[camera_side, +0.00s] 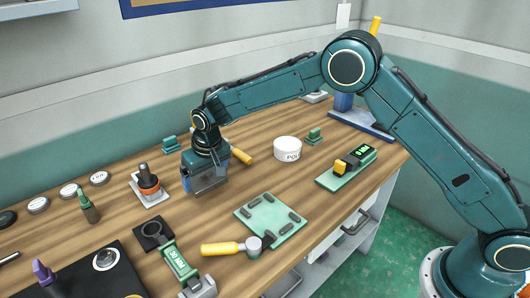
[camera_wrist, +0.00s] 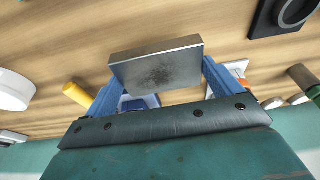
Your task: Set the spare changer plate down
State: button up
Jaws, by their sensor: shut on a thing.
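My gripper (camera_side: 207,184) is over the middle of the wooden bench in the side view. In the wrist view its two blue fingers (camera_wrist: 157,72) are shut on a grey metal plate (camera_wrist: 156,66), which I take as the spare changer plate. The plate is a thick, plain rectangular slab with a dark speckled patch on its face. In the side view the plate (camera_side: 208,187) is low over the wood. I cannot tell whether its lower edge touches the bench.
A pale green pad with dark pegs (camera_side: 270,228) lies front right. A white tub (camera_side: 287,149) stands to the right, a yellow handle (camera_side: 241,156) close behind. A black-orange knob on a white plate (camera_side: 148,186) is left. A yellow-handled hammer (camera_side: 222,248) lies in front.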

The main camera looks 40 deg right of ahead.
aim_at(208, 181)
jog(key=shift+f, duration=2.05)
jog(key=shift+f, duration=0.1)
jog(key=o, duration=1.2)
jog(key=shift+f, duration=0.1)
jog(key=shift+c, duration=0.2)
jog(key=v, duration=1.2)
jog(key=shift+r, duration=0.25)
